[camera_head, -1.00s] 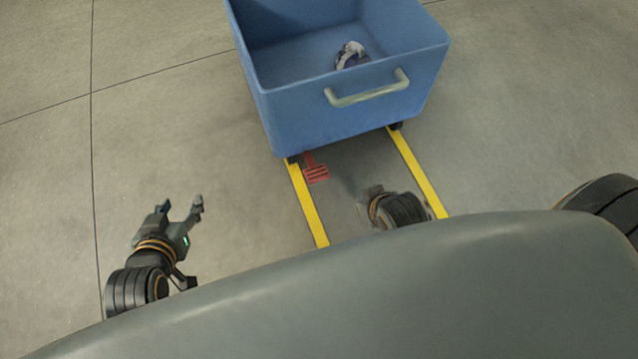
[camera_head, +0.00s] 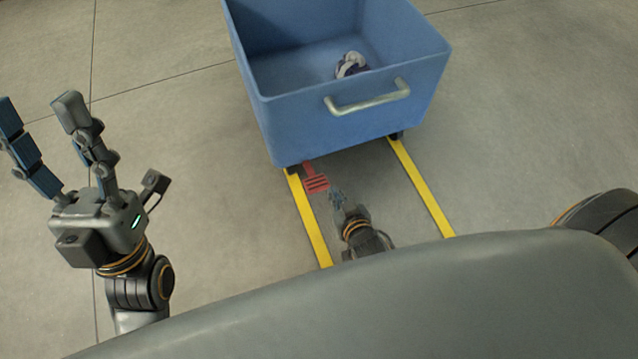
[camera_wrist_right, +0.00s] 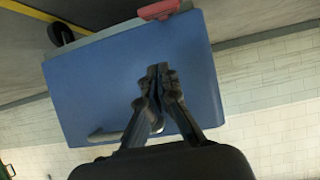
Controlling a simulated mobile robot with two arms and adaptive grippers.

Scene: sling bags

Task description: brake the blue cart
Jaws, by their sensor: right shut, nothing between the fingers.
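The blue cart (camera_head: 345,125) stands on the floor with its pale handle (camera_head: 368,97) facing me. A red brake pedal (camera_head: 316,182) sticks out low under its near left side. My right gripper (camera_head: 336,197) is shut and empty, low between the yellow lines, just right of the pedal and apparently apart from it. In the right wrist view the cart's blue front (camera_wrist_right: 90,95) fills the middle behind the shut fingers (camera_wrist_right: 158,72), and the red pedal (camera_wrist_right: 160,9) shows at the top edge. My left gripper (camera_head: 45,145) is open and empty, raised at the left, away from the cart.
Two yellow floor lines (camera_head: 312,225) and (camera_head: 425,195) run from the cart towards me. A small dark and white item (camera_head: 351,65) lies inside the cart. The grey floor on both sides is clear. A pale tiled wall (camera_wrist_right: 270,95) shows in the wrist view.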

